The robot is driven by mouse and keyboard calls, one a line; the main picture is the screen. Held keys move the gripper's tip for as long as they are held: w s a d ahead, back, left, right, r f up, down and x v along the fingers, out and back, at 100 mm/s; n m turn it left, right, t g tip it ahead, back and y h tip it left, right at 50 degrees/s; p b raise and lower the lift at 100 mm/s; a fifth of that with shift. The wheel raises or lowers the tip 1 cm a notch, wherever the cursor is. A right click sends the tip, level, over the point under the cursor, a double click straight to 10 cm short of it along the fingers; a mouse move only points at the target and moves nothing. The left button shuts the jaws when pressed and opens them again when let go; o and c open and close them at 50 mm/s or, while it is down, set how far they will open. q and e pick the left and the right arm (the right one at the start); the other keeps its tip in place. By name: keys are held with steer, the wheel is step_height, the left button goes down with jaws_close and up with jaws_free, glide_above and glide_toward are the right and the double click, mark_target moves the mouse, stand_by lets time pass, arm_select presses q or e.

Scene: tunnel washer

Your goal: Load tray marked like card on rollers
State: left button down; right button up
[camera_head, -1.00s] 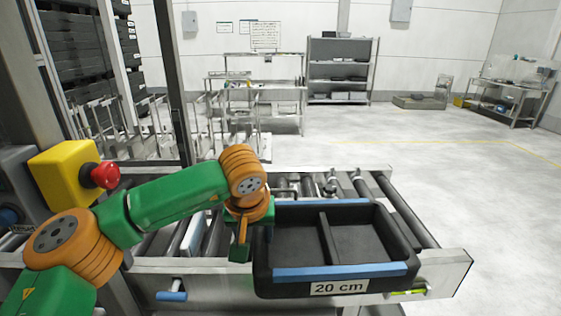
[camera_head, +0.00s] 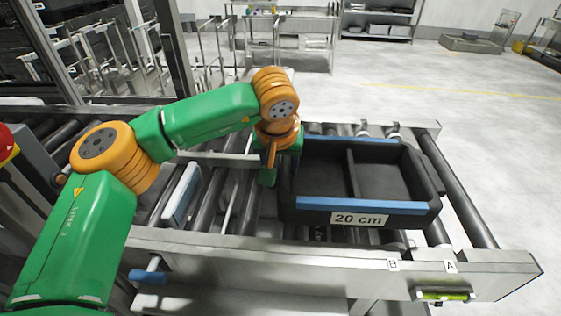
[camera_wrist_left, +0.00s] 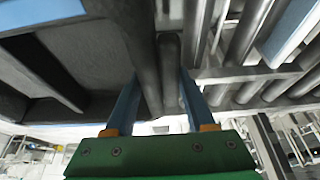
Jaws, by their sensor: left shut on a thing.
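A black two-compartment tray (camera_head: 427,214) with blue strips on its near and far rims is over the rollers (camera_head: 465,200) in the head view. Its white label (camera_head: 359,219) reads "20 cm". Both compartments look empty. I cannot tell whether the tray rests fully on the rollers. My left gripper (camera_head: 281,166) is at the tray's left end. In the left wrist view its blue fingers (camera_wrist_left: 158,88) are shut on the dark tray wall. The fingertips are hidden in the head view. My right gripper is out of view. No separate card is recognisable.
The metal front rail (camera_head: 320,258) carries marks B (camera_head: 392,264) and A (camera_head: 450,267). A blue-faced plate (camera_head: 181,193) stands left of the tray among the rollers. A green-yellow level (camera_head: 445,294) is at the rail's front right. The floor (camera_head: 500,160) to the right is open.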

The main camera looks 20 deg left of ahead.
arm_select(q)
steer(key=shift+w+f, duration=0.1)
steer(key=shift+f, duration=0.2)
steer(key=shift+r, duration=0.1)
steer(key=shift+s+r, duration=0.15)
steer(key=shift+s, duration=0.05)
steer(key=shift+w+f, duration=0.1)
steer(key=shift+f, duration=0.1)
steer(key=shift+f+b, duration=0.3)
steer(key=shift+f, duration=0.2)
steer(key=shift+f, duration=0.2)
